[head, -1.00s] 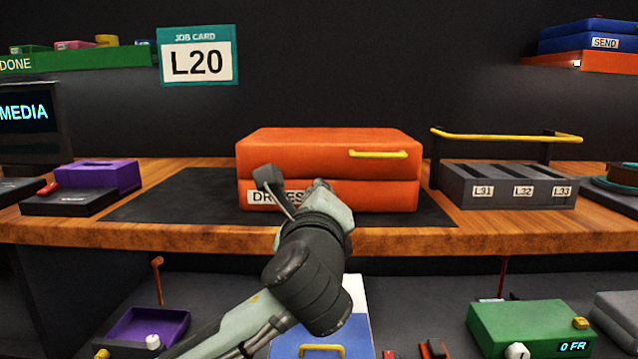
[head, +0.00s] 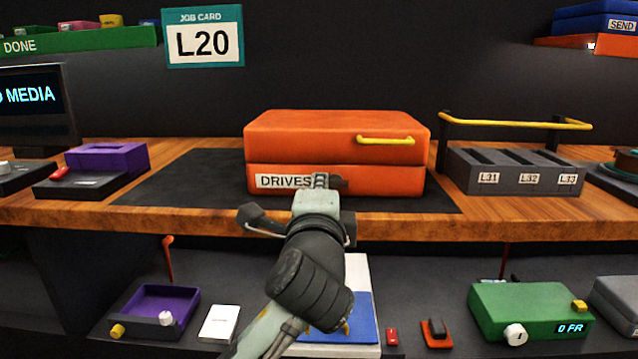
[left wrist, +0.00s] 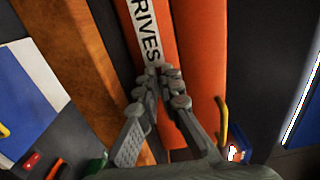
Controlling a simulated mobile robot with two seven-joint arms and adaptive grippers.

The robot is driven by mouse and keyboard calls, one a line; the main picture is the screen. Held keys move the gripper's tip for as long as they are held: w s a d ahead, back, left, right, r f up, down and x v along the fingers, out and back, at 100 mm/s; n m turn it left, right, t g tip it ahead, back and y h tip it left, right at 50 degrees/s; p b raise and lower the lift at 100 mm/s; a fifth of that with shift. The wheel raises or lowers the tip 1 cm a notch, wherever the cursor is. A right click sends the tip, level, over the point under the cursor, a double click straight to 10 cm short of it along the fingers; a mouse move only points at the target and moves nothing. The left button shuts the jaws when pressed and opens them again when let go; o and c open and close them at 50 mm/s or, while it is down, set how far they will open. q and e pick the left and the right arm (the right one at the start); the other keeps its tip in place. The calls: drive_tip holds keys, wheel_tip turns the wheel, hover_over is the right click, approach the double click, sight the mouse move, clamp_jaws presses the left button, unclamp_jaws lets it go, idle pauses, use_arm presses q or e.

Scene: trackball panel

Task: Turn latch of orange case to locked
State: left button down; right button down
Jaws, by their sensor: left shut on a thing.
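The closed orange case (head: 337,135) sits on a dark mat on the wooden bench, with a yellow handle (head: 386,140) on its lid and a white DRIVES label (head: 284,181) on its lower front. My left gripper (head: 321,181) is at the case's front, just right of the label, with its fingers shut on the latch. A small dark part of the latch (head: 339,184) shows right of the fingertips; the rest is hidden, so I cannot tell its angle. The left wrist view shows the fingertips (left wrist: 166,85) close together against the orange front beside the label. My right gripper is not in view.
A grey slotted rack (head: 512,170) with a yellow bar stands right of the case. A purple box (head: 106,158) is to the left. The black mat (head: 190,182) is bare left of the case. Below are a purple tray (head: 160,303) and a green box (head: 530,308).

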use_arm(q)
drive_tip(key=shift+s+d, duration=0.1)
drive_tip(key=shift+d, duration=0.3)
drive_tip(key=c, duration=1.7)
unclamp_jaws()
drive_tip(key=shift+d, duration=0.1)
drive_tip(key=shift+a+f, duration=0.1)
drive_tip(key=shift+a, duration=0.15)
